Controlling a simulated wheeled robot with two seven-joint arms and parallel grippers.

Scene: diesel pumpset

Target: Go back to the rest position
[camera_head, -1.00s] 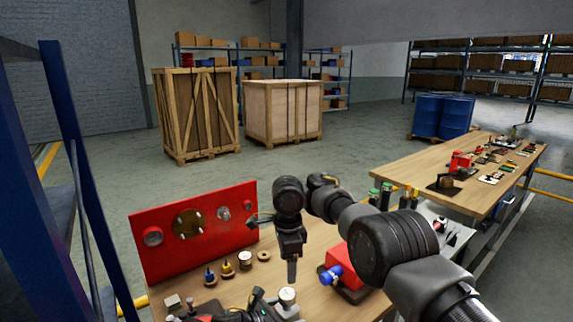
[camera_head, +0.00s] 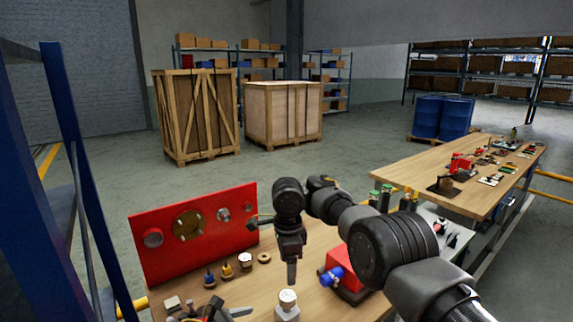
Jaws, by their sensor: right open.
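My right arm comes in from the right, and its gripper (camera_head: 291,268) points down over the wooden bench (camera_head: 320,243). It is open, with its fingers seen nearly edge-on and nothing visible between them. It is above and behind a white-capped bottle (camera_head: 287,305) at the front of the bench. My left gripper (camera_head: 222,312) shows only in part at the bottom edge, left of the bottle. Its jaw opening is cut off by the frame.
A red panel (camera_head: 160,263) with round fittings stands at the left of the bench. Small parts (camera_head: 228,271) lie before it. A red-and-blue pump unit (camera_head: 342,272) sits right of the gripper. A second bench (camera_head: 405,178) and a blue post (camera_head: 85,190) flank the area.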

